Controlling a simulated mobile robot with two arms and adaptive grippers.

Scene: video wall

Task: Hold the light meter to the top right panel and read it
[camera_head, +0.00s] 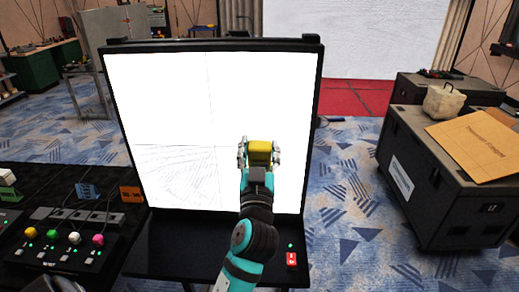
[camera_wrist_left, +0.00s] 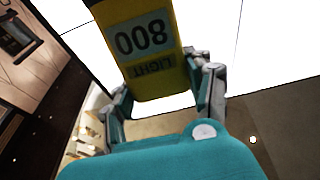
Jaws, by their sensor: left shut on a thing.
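The video wall (camera_head: 155,100) is a black-framed screen of four bright white panels with thin seams. The top right panel (camera_head: 265,90) is evenly white; the bottom left panel (camera_head: 175,178) has faint grey lines. My left gripper (camera_head: 260,150) is shut on the yellow light meter (camera_head: 260,147), in front of the wall's right half near the horizontal seam. I cannot tell whether the meter touches the wall. In the left wrist view the meter (camera_wrist_left: 154,82) shows upside down, its display (camera_wrist_left: 142,36) seeming to read 800 beside the word LIGHT. My right gripper is out of view.
A black shelf (camera_head: 180,245) with a red switch (camera_head: 291,259) lies below the wall. A control desk with coloured knobs (camera_head: 74,238) is at left. A dark case (camera_head: 445,190) bearing a cardboard piece (camera_head: 480,145) stands at right. Patterned carpet (camera_head: 345,200) is clear between.

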